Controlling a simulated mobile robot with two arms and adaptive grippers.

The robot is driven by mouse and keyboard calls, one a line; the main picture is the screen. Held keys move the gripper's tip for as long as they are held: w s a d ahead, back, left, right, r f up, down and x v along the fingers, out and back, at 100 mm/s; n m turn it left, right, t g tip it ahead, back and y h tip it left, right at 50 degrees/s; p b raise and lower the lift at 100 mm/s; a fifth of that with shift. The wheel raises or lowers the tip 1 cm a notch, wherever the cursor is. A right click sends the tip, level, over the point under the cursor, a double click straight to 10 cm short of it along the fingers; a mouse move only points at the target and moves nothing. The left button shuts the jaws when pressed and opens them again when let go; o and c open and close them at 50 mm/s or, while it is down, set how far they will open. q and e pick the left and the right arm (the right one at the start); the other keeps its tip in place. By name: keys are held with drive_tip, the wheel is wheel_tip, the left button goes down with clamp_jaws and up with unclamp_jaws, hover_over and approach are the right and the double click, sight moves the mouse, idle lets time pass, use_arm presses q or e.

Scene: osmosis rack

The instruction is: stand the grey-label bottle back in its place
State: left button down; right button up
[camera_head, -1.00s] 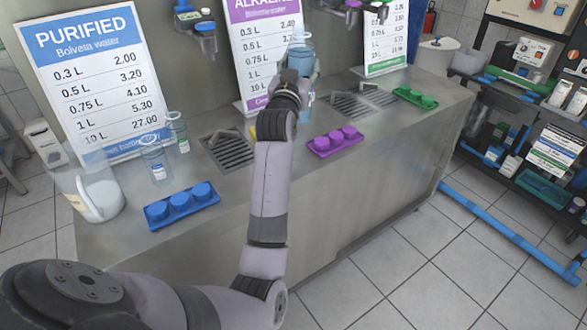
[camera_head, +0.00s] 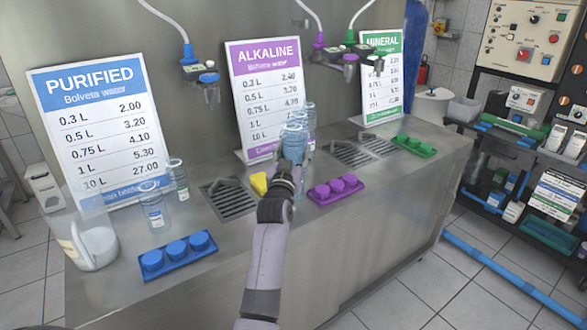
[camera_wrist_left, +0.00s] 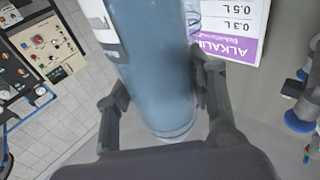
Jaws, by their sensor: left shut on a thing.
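My left gripper (camera_head: 291,168) is shut on a clear bluish bottle (camera_head: 293,143), which is roughly upright above the counter in front of the purple ALKALINE sign. In the left wrist view the bottle (camera_wrist_left: 155,75) sits between the two fingers of the gripper (camera_wrist_left: 160,100), and a pale greyish label (camera_wrist_left: 97,22) shows at its edge. Whether its base touches the counter is hidden in the head view. Another clear bottle (camera_head: 309,118) stands just behind it. My right gripper is not in view.
On the steel counter (camera_head: 215,275) are a blue cap tray (camera_head: 178,262), purple cap tray (camera_head: 333,193), yellow object (camera_head: 259,184) and drain grate (camera_head: 230,200). A blue-label bottle (camera_head: 155,212), green-label bottle (camera_head: 180,183) and clear jug (camera_head: 90,238) stand left. Nozzles (camera_head: 208,82) hang above.

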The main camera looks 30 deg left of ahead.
use_arm(q)
wheel_tip(320, 180, down, 4)
drive_tip(key=shift+f, duration=0.2)
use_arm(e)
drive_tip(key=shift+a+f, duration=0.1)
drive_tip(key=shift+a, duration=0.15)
use_arm(q)
drive_tip(key=shift+f, duration=0.1)
drive_tip(key=c, duration=0.7)
unclamp_jaws()
drive_tip(key=shift+f, duration=0.15)
